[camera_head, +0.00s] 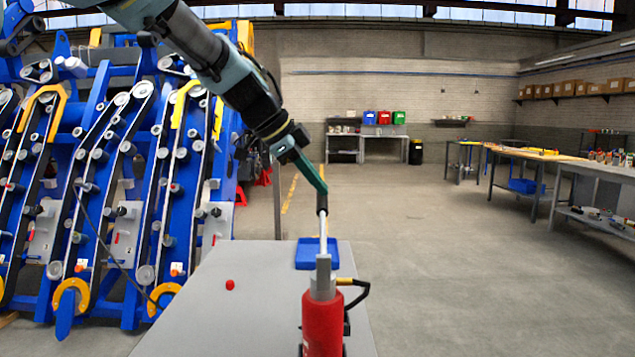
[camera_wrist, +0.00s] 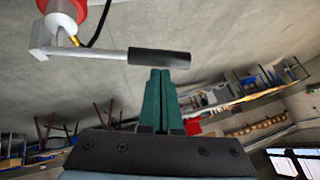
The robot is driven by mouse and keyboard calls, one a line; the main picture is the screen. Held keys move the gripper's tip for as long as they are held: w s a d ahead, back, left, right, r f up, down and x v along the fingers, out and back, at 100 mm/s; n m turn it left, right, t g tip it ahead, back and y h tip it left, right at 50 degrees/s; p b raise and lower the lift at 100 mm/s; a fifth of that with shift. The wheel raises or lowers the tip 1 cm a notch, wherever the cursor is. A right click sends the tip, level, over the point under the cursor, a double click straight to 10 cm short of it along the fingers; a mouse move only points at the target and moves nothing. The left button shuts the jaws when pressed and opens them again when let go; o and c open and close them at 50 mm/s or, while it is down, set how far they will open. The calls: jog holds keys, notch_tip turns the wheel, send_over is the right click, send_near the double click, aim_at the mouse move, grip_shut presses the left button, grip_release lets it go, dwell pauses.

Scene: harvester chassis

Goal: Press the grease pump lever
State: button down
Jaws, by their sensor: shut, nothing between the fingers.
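The red grease pump (camera_head: 323,325) stands upright at the near end of a grey table. Its pale metal lever (camera_head: 322,240) points up and away, ending in a black grip (camera_head: 322,203). My gripper (camera_head: 321,188) comes down from the upper left with its green fingers at the grip's end. In the wrist view, the shut, empty fingers (camera_wrist: 161,72) meet the black grip (camera_wrist: 160,57) at its edge. The lever bar (camera_wrist: 90,52) and part of the red pump (camera_wrist: 64,14) also show there. I cannot tell whether the fingertips touch the grip.
The grey table (camera_head: 215,315) also bears a blue block or tray (camera_head: 311,250) behind the pump and a small red knob (camera_head: 230,285). Blue harvester frames (camera_head: 110,190) stand close at the left. The floor at the right is clear up to the workbenches (camera_head: 540,165).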

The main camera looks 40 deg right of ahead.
jog(key=shift+w+d+f+g+y+p, duration=0.25)
jog(key=shift+w+f+g+y+p, duration=0.15)
jog(key=shift+f, duration=0.2)
notch_tip(320, 180, down, 8)
jog(key=w+d+n+g+y+p, duration=0.1)
jog(key=n+g+y+p, duration=0.1)
jog(key=g+y+p, duration=0.1)
jog(key=shift+w+f+g+p, duration=0.2)
jog(key=shift+g+p, duration=0.1)
jog(key=shift+p, duration=0.25)
